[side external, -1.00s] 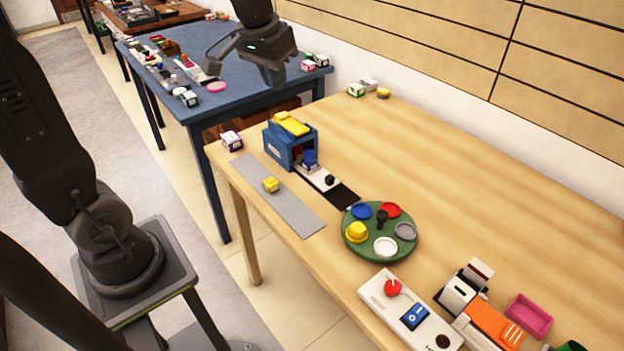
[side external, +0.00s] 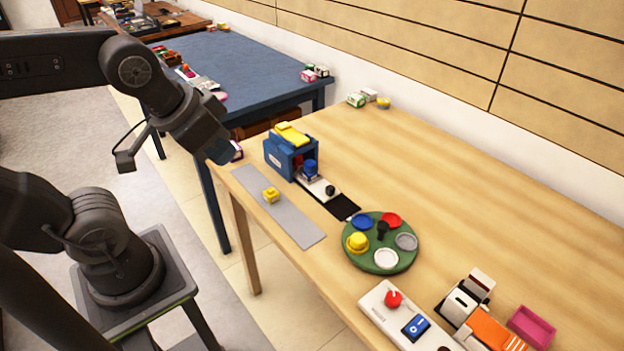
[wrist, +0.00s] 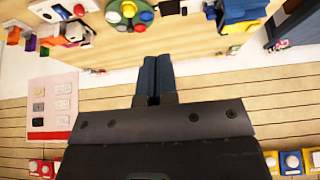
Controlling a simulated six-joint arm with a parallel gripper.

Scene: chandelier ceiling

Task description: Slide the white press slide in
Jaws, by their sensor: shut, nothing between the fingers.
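The white press slide (side external: 319,185) sticks out of the front of the blue press (side external: 281,160) and carries a black knob (side external: 330,190). Its outer end lies over a black strip (side external: 343,207). A blue piece (side external: 311,169) sits on the slide close to the press mouth, with some red behind it. The press has a yellow top lever (side external: 291,132). My gripper (side external: 222,150) is shut and empty, left of the press, apart from it and the slide. In the wrist view its dark blue fingertips (wrist: 157,62) are together. The blue press (wrist: 243,12) shows at upper right there.
A grey strip (side external: 290,215) with a yellow piece (side external: 271,195) lies left of the slide. A green turntable (side external: 381,265) with coloured discs stands in front. A white switch box (side external: 377,302) is nearer. The wooden table (side external: 440,200) is clear at right.

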